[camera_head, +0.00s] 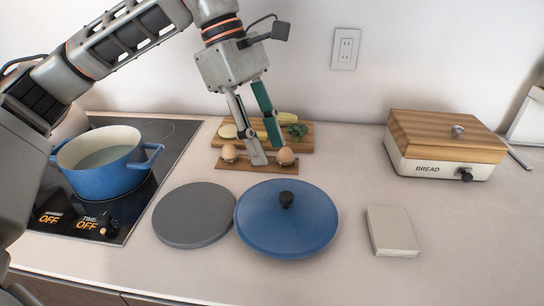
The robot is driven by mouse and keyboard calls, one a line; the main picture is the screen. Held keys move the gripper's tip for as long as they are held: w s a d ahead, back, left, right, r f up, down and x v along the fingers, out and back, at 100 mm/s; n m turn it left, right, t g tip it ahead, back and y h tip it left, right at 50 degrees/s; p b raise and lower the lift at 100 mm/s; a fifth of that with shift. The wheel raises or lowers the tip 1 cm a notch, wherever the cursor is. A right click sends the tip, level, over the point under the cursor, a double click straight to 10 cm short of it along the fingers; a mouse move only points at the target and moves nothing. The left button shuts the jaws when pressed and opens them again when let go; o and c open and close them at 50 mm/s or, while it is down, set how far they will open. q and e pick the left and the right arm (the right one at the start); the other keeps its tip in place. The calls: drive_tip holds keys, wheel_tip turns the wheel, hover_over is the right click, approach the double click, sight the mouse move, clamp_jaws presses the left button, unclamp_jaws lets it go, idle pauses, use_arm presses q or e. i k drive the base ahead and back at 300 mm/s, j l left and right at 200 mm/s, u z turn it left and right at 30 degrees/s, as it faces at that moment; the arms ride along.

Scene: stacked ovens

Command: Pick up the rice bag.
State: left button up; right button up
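No bag with a readable rice label shows. A pale beige, flat rectangular block (392,231) lies on the counter at the right, and I cannot tell for sure whether it is the rice bag. My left gripper (268,151) points down over the wooden egg holder, between two brown eggs, well left of and behind the beige block. Its two fingers are a little apart, with nothing visible between them. My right gripper is not in view.
A blue pot (104,165) stands on the black cooktop (150,190). A grey round disc (194,216) and a blue lid (286,222) lie in front. A wooden-topped bread box (446,140) stands behind the block. A cutting board (300,146) holds vegetables. The counter around the block is clear.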

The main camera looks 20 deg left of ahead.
sight(392, 233)
drive_tip(key=k, duration=1)
